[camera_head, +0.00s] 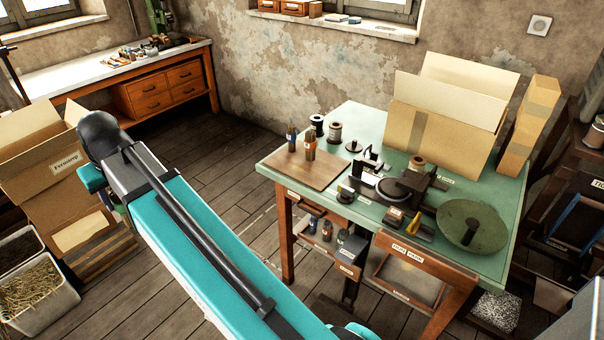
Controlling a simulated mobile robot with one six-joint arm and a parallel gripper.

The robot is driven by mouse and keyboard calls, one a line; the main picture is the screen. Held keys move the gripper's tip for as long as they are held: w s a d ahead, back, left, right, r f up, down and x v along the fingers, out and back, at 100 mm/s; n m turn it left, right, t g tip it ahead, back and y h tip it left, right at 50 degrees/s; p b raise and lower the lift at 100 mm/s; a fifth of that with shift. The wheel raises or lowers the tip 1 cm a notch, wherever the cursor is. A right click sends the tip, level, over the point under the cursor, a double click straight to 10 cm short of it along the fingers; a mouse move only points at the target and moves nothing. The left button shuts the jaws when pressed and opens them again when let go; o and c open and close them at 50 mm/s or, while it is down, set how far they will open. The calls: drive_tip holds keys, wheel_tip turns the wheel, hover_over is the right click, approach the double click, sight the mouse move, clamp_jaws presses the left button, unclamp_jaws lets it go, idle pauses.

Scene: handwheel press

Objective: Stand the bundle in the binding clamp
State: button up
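I cannot tell which one the task means. A dark metal device with a pale plate (364,187) and a round black part (391,188) sits mid-table; it may include the binding clamp, but I cannot tell. My gripper does not show.
Spools (335,131), a large open cardboard box (442,125) and a green disc (470,225) stand on the green table (355,122). An open drawer (410,255) juts from its front. Plank floor lies between.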

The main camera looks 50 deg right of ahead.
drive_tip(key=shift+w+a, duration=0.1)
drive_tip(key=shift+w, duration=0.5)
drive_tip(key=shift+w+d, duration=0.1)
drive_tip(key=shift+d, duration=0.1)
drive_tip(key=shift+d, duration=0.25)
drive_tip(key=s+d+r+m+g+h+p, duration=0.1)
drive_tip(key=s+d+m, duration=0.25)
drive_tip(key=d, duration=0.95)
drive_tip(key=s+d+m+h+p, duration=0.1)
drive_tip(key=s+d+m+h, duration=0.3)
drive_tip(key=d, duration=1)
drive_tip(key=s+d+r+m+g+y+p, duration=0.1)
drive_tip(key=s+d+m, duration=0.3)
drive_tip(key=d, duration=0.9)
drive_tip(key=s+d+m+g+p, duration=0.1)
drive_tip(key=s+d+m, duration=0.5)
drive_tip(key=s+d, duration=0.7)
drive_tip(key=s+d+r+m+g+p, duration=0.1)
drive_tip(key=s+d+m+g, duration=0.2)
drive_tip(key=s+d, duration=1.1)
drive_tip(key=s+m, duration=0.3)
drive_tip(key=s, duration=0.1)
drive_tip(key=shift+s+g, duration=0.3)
